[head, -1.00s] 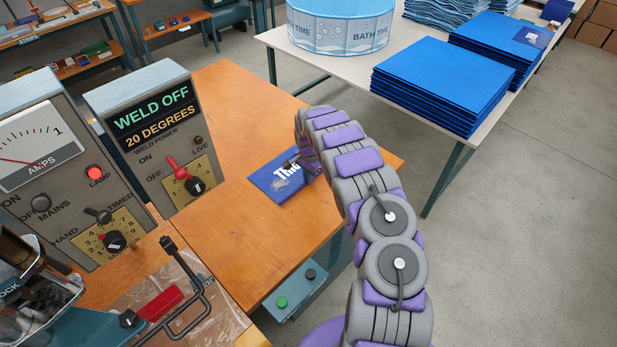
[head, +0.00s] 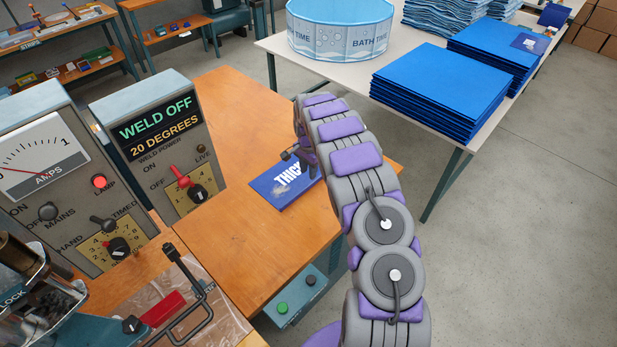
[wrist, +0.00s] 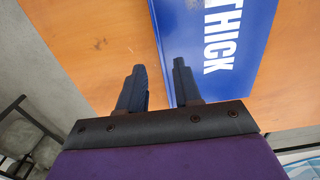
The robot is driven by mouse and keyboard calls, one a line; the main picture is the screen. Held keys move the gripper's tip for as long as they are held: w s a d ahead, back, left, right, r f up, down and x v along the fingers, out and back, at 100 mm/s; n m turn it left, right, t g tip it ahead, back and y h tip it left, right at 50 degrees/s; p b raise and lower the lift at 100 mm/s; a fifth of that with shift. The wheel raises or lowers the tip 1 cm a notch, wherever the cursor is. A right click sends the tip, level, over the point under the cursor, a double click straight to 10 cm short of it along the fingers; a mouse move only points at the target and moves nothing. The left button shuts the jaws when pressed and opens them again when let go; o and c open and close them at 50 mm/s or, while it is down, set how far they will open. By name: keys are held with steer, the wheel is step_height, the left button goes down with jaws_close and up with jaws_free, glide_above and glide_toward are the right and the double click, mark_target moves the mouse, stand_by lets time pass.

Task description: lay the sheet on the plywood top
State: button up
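The blue sheet lettered THICK (head: 284,190) lies flat on the orange-brown plywood top (head: 230,115), near its right edge. My arm hides part of the sheet's right side. My gripper (head: 288,155) is at the sheet's far side in the head view. In the wrist view my gripper (wrist: 160,72) is open, its two dark fingers apart with nothing held between them. There the sheet (wrist: 222,45) lies to the right, its edge near the right finger, with bare plywood (wrist: 95,45) to the left.
A white table (head: 410,117) behind holds blue sheet stacks (head: 440,85) and a round paddling pool (head: 340,30). The weld control box (head: 155,140), an amps meter panel (head: 45,160) and a lever (head: 190,285) stand to the left.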

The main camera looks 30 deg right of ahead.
steer(key=s+a+r+n, duration=0.15)
steer(key=s+r, duration=0.25)
steer(key=r, duration=0.4)
steer(key=s+a+r+n, duration=0.15)
steer(key=s+r, duration=0.25)
steer(key=r, duration=0.4)
steer(key=s+a+r+n+g, duration=0.1)
steer(key=s+a+r, duration=0.25)
steer(key=s, duration=0.25)
steer(key=s+a+r+n, duration=0.2)
steer(key=s+a+r, duration=0.1)
steer(key=s+r, duration=0.25)
steer(key=s+a+n, duration=0.4)
steer(key=s+a, duration=0.1)
steer(key=s, duration=1)
steer(key=s+a+r+n, duration=0.1)
steer(key=s+a+n, duration=0.3)
steer(key=s, duration=1)
steer(key=shift+s+a+r+g+p, duration=0.3)
steer(key=shift+s+a+g, duration=0.1)
steer(key=shift+a, duration=0.2)
